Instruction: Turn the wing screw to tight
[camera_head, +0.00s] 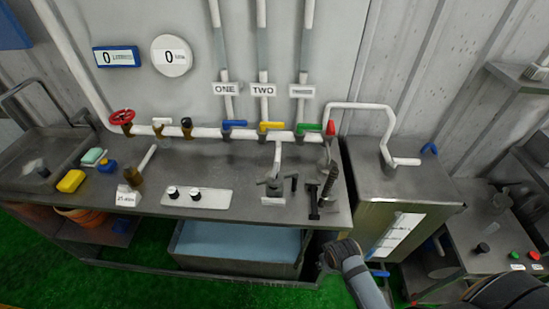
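A small grey metal fitting (274,186) with dark side arms stands on the bench, under the white pipe's downward branch. A taller dark clamp-like device (326,180) with a ribbed part stands just right of it. I cannot tell which of these carries the wing screw, nor how tight it is. My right arm comes in from the lower right. Its dark end (337,254) is in front of the bench's right front corner, apart from both fittings. Its fingers cannot be made out. My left gripper is not in view.
Coloured valves line the white pipe behind. A metal cabinet (395,184) stands to the right. A blue-lined tub (240,243) sits below.

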